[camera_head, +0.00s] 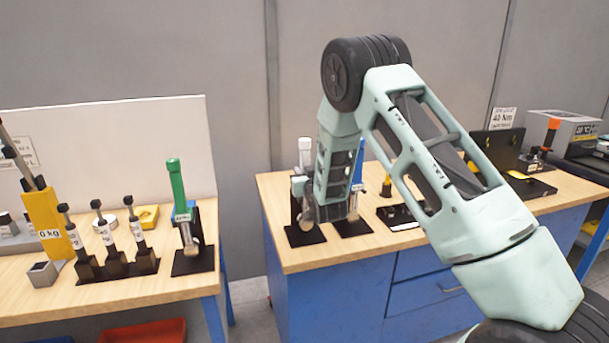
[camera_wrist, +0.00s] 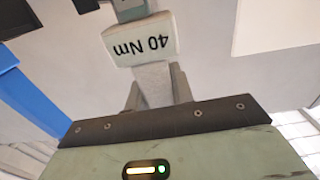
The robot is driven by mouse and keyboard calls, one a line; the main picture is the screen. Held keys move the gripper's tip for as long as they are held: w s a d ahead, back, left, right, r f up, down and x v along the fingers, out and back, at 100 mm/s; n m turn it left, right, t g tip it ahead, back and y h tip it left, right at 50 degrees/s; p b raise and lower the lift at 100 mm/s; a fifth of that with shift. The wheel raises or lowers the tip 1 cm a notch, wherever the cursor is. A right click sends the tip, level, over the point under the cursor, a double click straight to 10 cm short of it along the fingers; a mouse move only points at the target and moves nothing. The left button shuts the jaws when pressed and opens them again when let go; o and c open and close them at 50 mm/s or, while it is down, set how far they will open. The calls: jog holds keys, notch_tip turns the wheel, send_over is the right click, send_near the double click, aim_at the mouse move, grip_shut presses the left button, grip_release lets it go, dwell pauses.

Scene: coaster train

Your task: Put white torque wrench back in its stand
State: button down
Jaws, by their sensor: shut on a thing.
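The white torque wrench (camera_head: 304,152) is upright at the left side of the right-hand bench, its white handle at the top. My gripper (camera_head: 299,188) reaches it from the right. In the wrist view my gripper (camera_wrist: 154,88) is shut on the wrench's grey part (camera_wrist: 153,78), beside its "40 Nm" label (camera_wrist: 140,40). A black stand (camera_head: 303,238) is directly below the wrench in the head view. My arm and gripper hide part of the wrench's lower end, so I cannot tell whether it is seated or held just above the stand.
A blue wrench (camera_head: 358,162) stands close on the right, partly behind my arm. A green wrench (camera_head: 178,190) stands on the left bench (camera_head: 120,290), across a gap. Black trays (camera_head: 400,216) lie farther right. A pale wall panel (camera_head: 110,140) rises behind the left bench.

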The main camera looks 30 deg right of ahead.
jog(key=shift+x, duration=0.8)
jog(key=shift+r+b, duration=0.15)
jog(key=shift+b, duration=0.5)
jog(key=shift+f+b, duration=0.8)
jog(key=shift+b, duration=0.1)
dwell(1.2)
